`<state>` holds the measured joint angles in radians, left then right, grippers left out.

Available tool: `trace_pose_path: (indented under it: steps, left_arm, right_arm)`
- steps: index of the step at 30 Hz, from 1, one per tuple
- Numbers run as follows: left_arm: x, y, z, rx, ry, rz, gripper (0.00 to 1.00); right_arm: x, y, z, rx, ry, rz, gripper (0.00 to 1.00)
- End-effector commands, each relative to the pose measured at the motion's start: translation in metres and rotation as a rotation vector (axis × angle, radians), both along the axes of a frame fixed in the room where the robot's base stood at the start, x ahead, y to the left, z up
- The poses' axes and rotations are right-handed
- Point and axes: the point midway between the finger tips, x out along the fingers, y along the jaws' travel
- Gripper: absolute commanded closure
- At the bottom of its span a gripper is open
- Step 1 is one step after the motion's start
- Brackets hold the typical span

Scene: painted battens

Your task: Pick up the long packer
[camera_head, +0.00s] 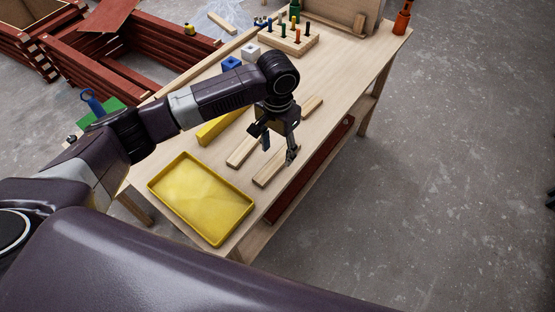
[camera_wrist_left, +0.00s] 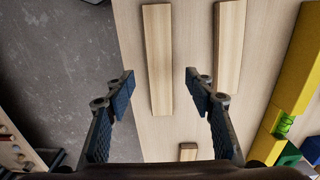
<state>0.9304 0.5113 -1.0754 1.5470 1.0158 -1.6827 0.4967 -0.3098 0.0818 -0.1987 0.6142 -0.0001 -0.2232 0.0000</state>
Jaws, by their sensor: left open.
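Several pale wooden strips lie flat on the workbench; which one is the long packer I cannot tell for sure. One strip (camera_head: 265,176) lies nearest the bench's right edge and also shows in the left wrist view (camera_wrist_left: 158,50). A second strip (camera_head: 238,154) lies parallel to it, to its left, and also shows in the wrist view (camera_wrist_left: 229,45). A third strip (camera_head: 312,106) lies farther back; its end (camera_wrist_left: 188,148) shows in the wrist view. My left gripper (camera_head: 279,148) is open and empty above the strips. In the wrist view, the first strip shows between its fingers (camera_wrist_left: 160,80).
An empty yellow tray (camera_head: 200,195) sits at the bench's near end. A yellow level (camera_head: 212,130) lies left of the strips, partly behind my arm.

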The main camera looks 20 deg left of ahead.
Motion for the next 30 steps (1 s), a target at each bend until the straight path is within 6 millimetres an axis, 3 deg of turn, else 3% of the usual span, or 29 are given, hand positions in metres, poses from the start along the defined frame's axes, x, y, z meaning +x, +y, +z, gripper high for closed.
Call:
trace_pose_path:
  steps: [6,15,27,30]
  left_arm:
    - [-0.001,-0.001,-0.03,0.002,0.002,0.001,0.51]
    - [0.0,-0.001,-0.035,0.001,-0.001,0.0,0.52]
    - [0.0,-0.001,-0.034,0.001,-0.001,0.0,0.95]
    - [0.0,-0.001,-0.034,0.001,-0.001,0.0,0.95]
  right_arm:
    - [0.0,0.0,0.006,0.0,0.0,0.0,0.69]
    - [0.021,0.002,0.007,0.004,-0.031,0.001,0.69]
    - [0.013,0.002,0.007,0.004,-0.02,0.001,0.69]
    - [0.011,0.003,0.006,0.005,-0.016,0.001,0.69]
